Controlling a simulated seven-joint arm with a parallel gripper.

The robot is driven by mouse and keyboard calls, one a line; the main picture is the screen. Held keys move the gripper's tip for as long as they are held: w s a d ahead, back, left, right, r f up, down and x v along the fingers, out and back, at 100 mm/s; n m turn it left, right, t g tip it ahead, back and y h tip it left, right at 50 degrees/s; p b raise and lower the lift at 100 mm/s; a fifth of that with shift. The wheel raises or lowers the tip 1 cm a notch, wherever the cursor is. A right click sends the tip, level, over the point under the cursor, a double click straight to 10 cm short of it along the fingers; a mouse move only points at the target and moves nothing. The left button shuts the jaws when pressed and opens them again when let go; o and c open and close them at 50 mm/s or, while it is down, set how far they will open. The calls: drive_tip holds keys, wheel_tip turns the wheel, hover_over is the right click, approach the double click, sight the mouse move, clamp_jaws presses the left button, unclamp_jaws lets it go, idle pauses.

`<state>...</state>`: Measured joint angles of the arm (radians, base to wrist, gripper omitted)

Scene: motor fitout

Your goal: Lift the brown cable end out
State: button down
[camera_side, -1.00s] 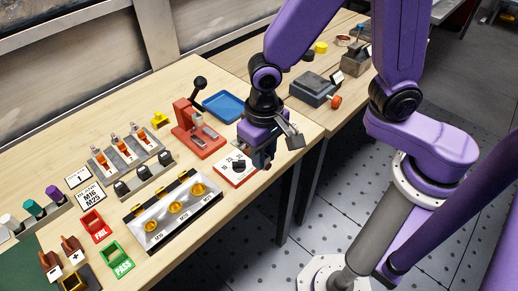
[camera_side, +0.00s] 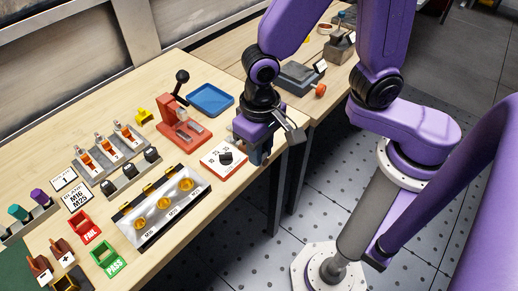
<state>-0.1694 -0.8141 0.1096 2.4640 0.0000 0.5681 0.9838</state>
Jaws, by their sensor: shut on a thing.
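My gripper (camera_side: 259,155) is low over the right edge of the bench, just right of a white dial plate (camera_side: 213,164) with a black knob (camera_side: 226,158). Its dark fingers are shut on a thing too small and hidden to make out. I cannot tell whether that is the brown cable end. Two brown pieces stand at the lower left, one by a "+" mark (camera_side: 61,250) and one by a "-" mark (camera_side: 40,265). I cannot tell whether either is a cable end.
A red press (camera_side: 181,130) and a blue tray (camera_side: 210,99) stand behind the dial plate. A silver block with yellow rings (camera_side: 161,207), a red FAIL bin (camera_side: 84,229) and a green PASS bin (camera_side: 107,259) lie to the left. A grey block (camera_side: 297,77) stands behind my gripper.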

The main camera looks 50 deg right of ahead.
drive_tip(key=shift+r, duration=2.1)
